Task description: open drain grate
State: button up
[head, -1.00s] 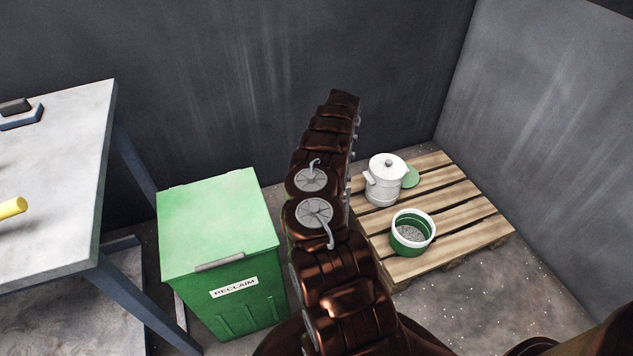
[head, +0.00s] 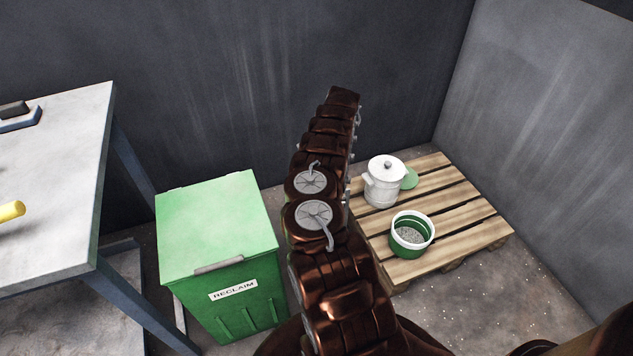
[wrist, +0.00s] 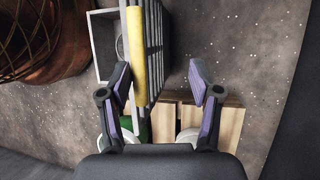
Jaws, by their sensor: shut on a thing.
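In the wrist view the drain grate (wrist: 155,48), a dark slatted panel with a yellow edge bar (wrist: 135,50), stands tilted up beside a pale grey drain frame (wrist: 104,40). Part of a round opening shows inside the frame. My gripper (wrist: 158,72) has its two purple-padded fingers on either side of the grate, shut on it. The left finger is close to the yellow bar; the right finger shows a visible gap from the slats. The exact contact is hard to see. In the head view my arm hides the grate and gripper.
A green RECLAIM bin (head: 217,225) stands left of my arm, next to a grey table (head: 60,190). A wooden pallet (head: 455,220) on the right holds a white lidded pot (head: 384,187) and a green-and-white tub (head: 405,250). Walls close off the back and right.

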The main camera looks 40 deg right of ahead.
jog(key=v, duration=1)
jog(key=shift+d+r, duration=0.15)
jog(key=shift+r, duration=0.05)
dwell(0.4)
jog(key=shift+r, duration=0.1)
